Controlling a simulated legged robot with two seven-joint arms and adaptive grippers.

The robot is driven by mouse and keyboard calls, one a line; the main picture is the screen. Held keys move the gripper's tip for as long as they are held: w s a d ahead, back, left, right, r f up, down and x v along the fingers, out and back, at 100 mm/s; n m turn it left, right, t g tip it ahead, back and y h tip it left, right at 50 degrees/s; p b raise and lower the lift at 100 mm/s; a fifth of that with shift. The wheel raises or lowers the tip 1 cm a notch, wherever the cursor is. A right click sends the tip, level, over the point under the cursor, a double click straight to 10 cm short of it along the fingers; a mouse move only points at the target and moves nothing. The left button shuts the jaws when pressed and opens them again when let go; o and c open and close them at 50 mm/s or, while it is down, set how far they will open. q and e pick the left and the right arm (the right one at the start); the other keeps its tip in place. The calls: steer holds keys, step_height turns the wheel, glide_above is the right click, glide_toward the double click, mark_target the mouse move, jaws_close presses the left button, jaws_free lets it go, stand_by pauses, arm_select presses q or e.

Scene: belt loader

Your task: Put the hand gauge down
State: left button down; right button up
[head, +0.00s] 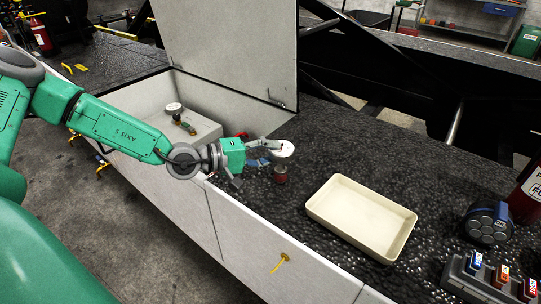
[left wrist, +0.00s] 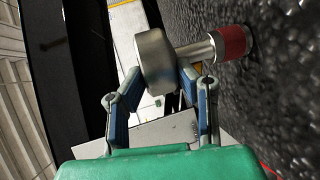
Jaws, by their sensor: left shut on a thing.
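The hand gauge has a round silver head with a pale face (head: 284,147) and a red lower end (head: 280,173). It stands upright over the black textured top, beside the open bin. My left gripper (head: 268,148) is shut on the gauge near its head. In the left wrist view the silver gauge head (left wrist: 155,62) is at the fingertips (left wrist: 160,78), and the red end (left wrist: 232,42) is close to the dark surface. I cannot tell whether it touches. My right gripper is not in view.
A cream tray (head: 318,210) lies right of the gauge. The open bin (head: 150,98) holds another gauge with a brass fitting (head: 173,108). A blue-grey round device (head: 488,224) and a block with coloured labels (head: 470,272) are at the right. Bare black top surrounds the gauge.

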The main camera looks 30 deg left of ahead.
arm_select(q)
steer(key=shift+a, duration=0.3)
steer(key=c, duration=1.2)
jaws_free()
steer(key=shift+a+f, duration=0.15)
steer(key=shift+a, duration=0.05)
steer(key=shift+d, duration=0.15)
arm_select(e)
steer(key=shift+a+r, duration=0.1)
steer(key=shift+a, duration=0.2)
arm_select(q)
steer(key=shift+d, duration=0.1)
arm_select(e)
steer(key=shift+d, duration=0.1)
